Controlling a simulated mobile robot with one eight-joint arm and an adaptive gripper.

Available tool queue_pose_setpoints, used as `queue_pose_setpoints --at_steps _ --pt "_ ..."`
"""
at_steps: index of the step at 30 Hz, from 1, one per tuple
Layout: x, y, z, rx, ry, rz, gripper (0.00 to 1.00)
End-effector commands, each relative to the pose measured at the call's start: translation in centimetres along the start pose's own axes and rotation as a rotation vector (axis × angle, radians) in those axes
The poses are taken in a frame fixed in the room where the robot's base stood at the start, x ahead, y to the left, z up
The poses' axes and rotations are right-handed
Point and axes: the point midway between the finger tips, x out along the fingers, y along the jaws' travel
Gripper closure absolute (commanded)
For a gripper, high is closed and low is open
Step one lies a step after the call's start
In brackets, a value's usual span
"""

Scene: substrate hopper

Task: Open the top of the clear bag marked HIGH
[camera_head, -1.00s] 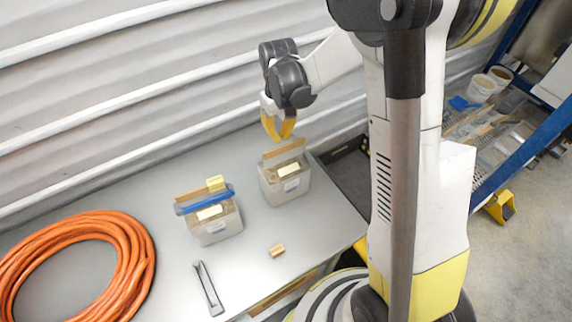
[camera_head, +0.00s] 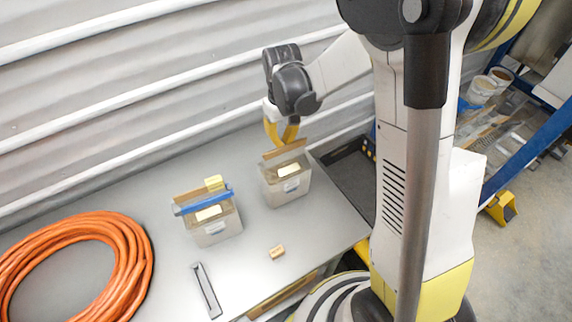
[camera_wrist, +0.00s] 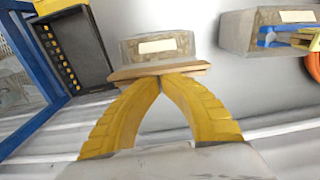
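Two clear bags with pale labels stand on the grey bench; I cannot read the wording on either. The right bag (camera_head: 286,188) has a tan strip (camera_head: 284,152) along its top. The left bag (camera_head: 217,229) has a blue clip (camera_head: 203,199) across its top and a yellow tag (camera_head: 214,183). My gripper (camera_head: 283,147) is above the back of the right bag, fingers down. In the wrist view the yellow fingertips (camera_wrist: 161,78) meet at the edge of the tan strip (camera_wrist: 158,70). I cannot tell whether they grip it. The blue clip is at the right there (camera_wrist: 280,40).
An orange hose coil (camera_head: 130,250) lies at the bench's left. A dark flat tool (camera_head: 206,290) and a small tan block (camera_head: 277,252) lie in front of the bags. A black tray (camera_head: 345,180) is to the right. The corrugated wall is close behind.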

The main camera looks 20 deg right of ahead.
Motion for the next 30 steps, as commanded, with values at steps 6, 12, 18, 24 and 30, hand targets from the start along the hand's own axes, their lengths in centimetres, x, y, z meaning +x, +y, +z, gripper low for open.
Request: queue_pose_setpoints --at_steps 6,12,18,24,30 --pt "0.1 -0.1 1.3 0.000 0.000 0.000 1.00" --pt "0.0 -0.1 2.3 0.000 0.000 0.000 1.00" --pt "0.1 -0.2 3.4 0.000 0.000 0.000 1.00" --pt "0.0 -0.2 4.6 0.001 0.000 0.000 1.00" --pt "0.0 -0.3 5.5 0.000 0.000 0.000 1.00"
